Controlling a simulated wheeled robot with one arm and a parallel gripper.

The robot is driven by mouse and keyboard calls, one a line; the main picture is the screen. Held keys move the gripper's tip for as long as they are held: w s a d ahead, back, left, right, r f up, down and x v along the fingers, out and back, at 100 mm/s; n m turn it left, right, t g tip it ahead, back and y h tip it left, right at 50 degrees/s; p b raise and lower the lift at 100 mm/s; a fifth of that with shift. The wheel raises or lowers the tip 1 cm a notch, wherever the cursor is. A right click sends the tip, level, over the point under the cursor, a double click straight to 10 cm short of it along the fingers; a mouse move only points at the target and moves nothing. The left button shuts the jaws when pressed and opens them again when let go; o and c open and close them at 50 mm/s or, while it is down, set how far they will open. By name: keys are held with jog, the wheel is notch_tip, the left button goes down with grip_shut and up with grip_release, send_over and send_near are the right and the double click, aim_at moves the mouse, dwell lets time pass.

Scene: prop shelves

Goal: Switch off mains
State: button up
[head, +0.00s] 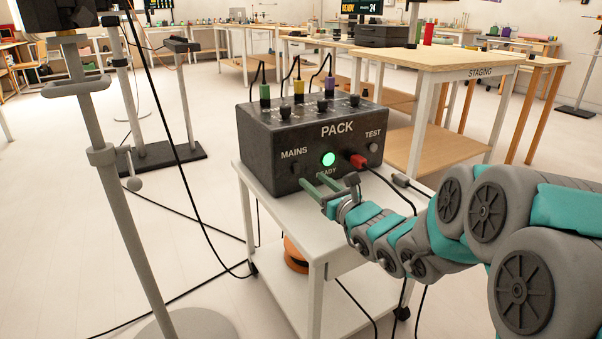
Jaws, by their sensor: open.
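The black PACK box (300,125) stands on a small white cart. Its front face has the MAINS label (294,153) at the left, with a small dark switch or knob (298,169) just below it. The switch's position is too dark to tell. A round green READY light (329,158) is lit in the middle. My gripper (312,181) is open and empty, its two green fingers pointing at the lower front of the box, just below and right of the MAINS switch. I cannot tell whether the fingertips touch the box.
Green, yellow and purple plugs with cables stand on top. A grey stand (120,190) is at the left; the STAGING table (440,60) is behind.

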aim_at(297, 166)
jog(key=x, duration=0.7)
jog(key=shift+w+a, duration=0.15)
jog(key=shift+w, duration=0.05)
grip_shut()
dwell(0.4)
